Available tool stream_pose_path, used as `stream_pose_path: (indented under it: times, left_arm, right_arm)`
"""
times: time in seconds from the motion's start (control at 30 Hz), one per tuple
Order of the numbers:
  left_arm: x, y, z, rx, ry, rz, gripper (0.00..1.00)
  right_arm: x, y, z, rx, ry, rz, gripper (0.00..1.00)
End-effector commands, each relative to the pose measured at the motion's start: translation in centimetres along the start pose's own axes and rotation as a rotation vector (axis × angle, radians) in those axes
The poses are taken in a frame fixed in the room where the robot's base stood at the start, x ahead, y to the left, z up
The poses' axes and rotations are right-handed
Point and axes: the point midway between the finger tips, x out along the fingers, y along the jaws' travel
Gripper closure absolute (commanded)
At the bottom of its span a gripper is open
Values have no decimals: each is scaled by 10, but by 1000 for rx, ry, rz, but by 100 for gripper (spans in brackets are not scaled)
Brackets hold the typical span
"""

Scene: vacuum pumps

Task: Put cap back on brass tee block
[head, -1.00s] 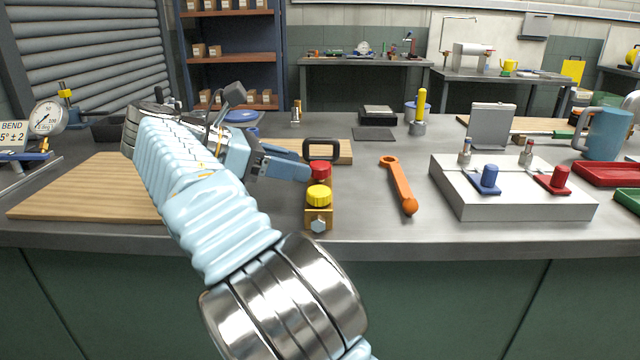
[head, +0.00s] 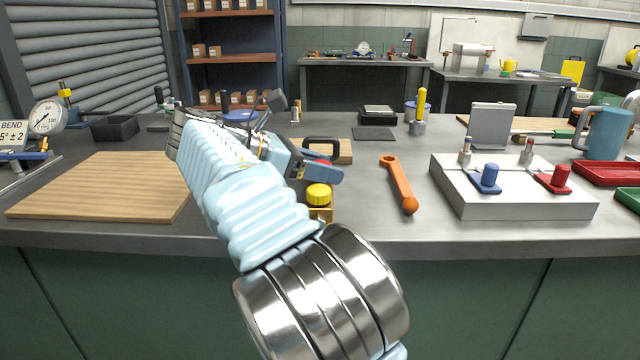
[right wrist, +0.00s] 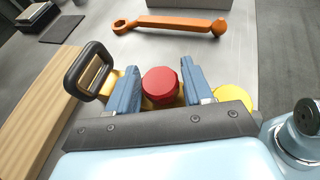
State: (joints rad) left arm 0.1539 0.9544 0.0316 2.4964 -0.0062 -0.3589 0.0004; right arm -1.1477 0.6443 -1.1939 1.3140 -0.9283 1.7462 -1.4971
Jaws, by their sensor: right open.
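The brass tee block (head: 320,214) stands near the bench's front edge, partly hidden by my right arm. A yellow cap (head: 318,194) sits at its near end and shows at the right in the right wrist view (right wrist: 234,97). A red cap (right wrist: 161,82) lies between the two blue fingers of my right gripper (right wrist: 161,80), which is open around it. My left gripper is not in view.
A wooden board (head: 100,188) lies left. The bench between block and wrench is clear.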

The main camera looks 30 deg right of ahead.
Motion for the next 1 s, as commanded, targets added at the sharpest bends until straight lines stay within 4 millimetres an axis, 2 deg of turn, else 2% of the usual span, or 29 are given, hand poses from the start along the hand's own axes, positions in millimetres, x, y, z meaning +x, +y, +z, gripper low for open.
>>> stream_pose_path:
  times: [0.17, 0.2, 0.5, 0.83, 1.0]
  left_arm:
    - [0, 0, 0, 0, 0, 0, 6]
    - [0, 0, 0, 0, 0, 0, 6]
    - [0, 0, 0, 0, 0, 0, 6]
    - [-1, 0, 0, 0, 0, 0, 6]
    - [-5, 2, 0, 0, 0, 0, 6]
  right_arm:
    - [0, 0, 0, 0, 0, 0, 49]
    - [0, 0, 0, 0, 0, 0, 52]
    - [0, 0, 0, 0, -1, 0, 98]
    - [-1, 0, 3, 1, -1, 1, 100]
    - [-7, 0, 16, 3, -1, 0, 100]
